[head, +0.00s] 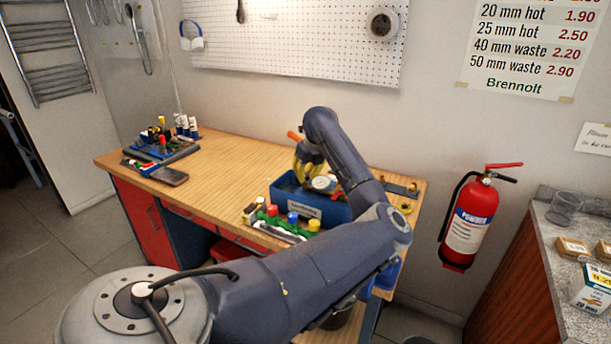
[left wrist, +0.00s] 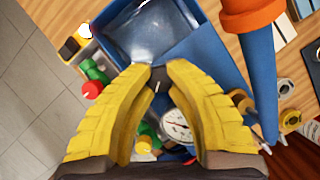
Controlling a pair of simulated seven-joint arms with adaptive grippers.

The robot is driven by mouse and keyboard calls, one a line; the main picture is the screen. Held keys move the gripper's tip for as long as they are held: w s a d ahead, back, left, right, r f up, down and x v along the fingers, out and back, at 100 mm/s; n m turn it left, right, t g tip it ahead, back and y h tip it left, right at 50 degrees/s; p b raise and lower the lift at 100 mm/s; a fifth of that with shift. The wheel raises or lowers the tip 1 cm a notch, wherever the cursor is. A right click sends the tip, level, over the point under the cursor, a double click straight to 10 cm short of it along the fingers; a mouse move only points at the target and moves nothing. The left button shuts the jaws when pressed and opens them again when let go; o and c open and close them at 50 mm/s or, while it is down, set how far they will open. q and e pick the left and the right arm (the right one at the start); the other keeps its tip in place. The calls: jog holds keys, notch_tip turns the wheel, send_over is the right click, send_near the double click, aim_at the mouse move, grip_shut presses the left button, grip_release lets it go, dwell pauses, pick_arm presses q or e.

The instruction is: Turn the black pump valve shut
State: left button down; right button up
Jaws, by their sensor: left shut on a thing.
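My left gripper (head: 306,174) is over the pump, pointing down. In the left wrist view its yellow fingers (left wrist: 160,76) nearly meet around a small black piece, which looks like the black valve (left wrist: 160,77). The fingers hide most of it, so its turn angle cannot be told. My right gripper is not in view.
Red, blue and green-handled fittings (head: 292,217) lie at the bench's front edge, close to the pump. A tool tray (head: 160,142) and a dark phone-like slab (head: 170,176) are at the left. The bench (head: 225,165) between is clear. A fire extinguisher (head: 468,222) hangs at the right.

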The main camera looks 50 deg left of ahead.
pick_arm(q)
jog(key=c, duration=1.1)
grip_release()
jog(key=v, duration=1.2)
jog(key=shift+n+g, duration=0.4)
jog(key=shift+n, duration=0.4)
jog(key=r, duration=0.1)
jog(key=w+r, duration=0.1)
jog(key=r, duration=0.1)
jog(key=w+d+r, duration=0.1)
jog(key=shift+r, duration=0.4)
jog(key=a+f+n, duration=0.1)
jog(key=a+f, duration=0.1)
jog(key=f, duration=0.3)
jog(key=a+f+n, duration=0.1)
jog(key=f, duration=0.4)
jog(key=s+a+f, duration=0.1)
jog(key=a+f, duration=0.1)
jog(key=f, duration=0.4)
jog(key=shift+a+n+g, duration=0.3)
jog(key=shift+n+g, duration=0.1)
